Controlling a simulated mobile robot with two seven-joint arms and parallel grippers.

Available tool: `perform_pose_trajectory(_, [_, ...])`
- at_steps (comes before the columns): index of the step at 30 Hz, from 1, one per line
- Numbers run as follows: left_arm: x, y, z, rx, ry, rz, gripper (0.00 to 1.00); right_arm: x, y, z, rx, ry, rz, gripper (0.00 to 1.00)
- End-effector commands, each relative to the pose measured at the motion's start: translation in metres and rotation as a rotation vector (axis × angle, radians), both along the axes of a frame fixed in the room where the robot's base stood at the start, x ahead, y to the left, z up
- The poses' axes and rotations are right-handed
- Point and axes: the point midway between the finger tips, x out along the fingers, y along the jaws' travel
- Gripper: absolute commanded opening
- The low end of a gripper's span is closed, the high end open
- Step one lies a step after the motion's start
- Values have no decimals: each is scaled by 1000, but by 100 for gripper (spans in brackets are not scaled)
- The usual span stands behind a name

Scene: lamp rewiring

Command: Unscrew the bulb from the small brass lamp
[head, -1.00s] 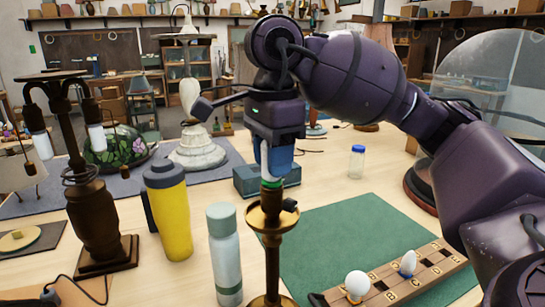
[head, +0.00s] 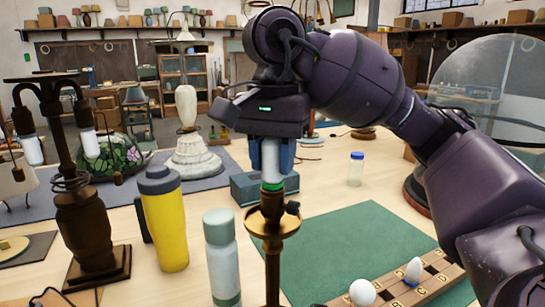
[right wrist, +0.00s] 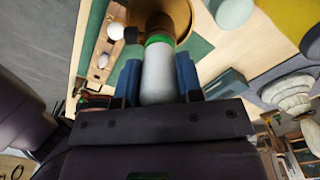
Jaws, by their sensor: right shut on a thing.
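The small brass lamp (head: 273,222) stands upright on the table at the centre of the head view, with a dark knob at its socket. A white tubular bulb (head: 270,163) with a green band at its lower end stands upright at the socket. My right gripper (head: 272,158) comes down from above, its blue fingers shut on the bulb. In the right wrist view the bulb (right wrist: 158,78) lies between both blue fingers, its green-banded end towards the brass cup (right wrist: 165,18). I cannot tell whether the bulb is still threaded. My left gripper is not in view.
A pale bottle (head: 222,258) and a yellow flask (head: 166,222) stand close left of the lamp. A dark multi-arm lamp (head: 88,225) stands farther left. A wooden lettered rack (head: 442,270) with bulbs lies right on a green mat (head: 345,235), which has clear room.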

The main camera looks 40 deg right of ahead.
Motion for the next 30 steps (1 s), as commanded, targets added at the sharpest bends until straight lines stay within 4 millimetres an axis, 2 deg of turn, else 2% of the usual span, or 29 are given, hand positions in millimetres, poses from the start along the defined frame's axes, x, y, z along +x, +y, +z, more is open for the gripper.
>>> perform_pose_trajectory(5, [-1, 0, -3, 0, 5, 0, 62, 0, 0, -1, 0, 1, 71, 13])
perform_pose_trajectory(21, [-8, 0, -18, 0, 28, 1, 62, 1, 1, -1, 0, 2, 613, 13])
perform_pose_trajectory(30, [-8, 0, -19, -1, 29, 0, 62, 1, 1, 0, 0, 1, 701, 13])
